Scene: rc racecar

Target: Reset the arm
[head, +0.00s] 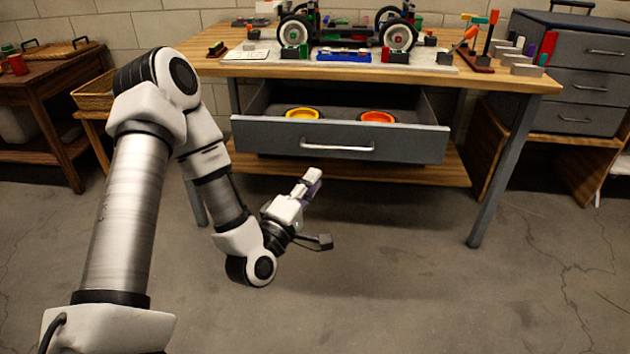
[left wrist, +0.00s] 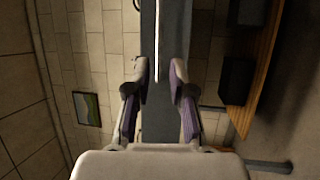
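My left arm comes in from the left in the head view and bends down in front of the workbench. Its gripper (head: 312,181) is in front of and below the open drawer (head: 335,143), clear of it in the picture. In the left wrist view the two purple-padded fingers (left wrist: 159,75) stand apart, with nothing held between them. My right arm and gripper are not in view.
The wooden workbench (head: 240,68) carries a racecar chassis (head: 348,36) and loose parts. A yellow (head: 303,114) and an orange round piece (head: 377,117) lie in the drawer. A drawer cabinet (head: 580,70) stands right. Floor in front is clear.

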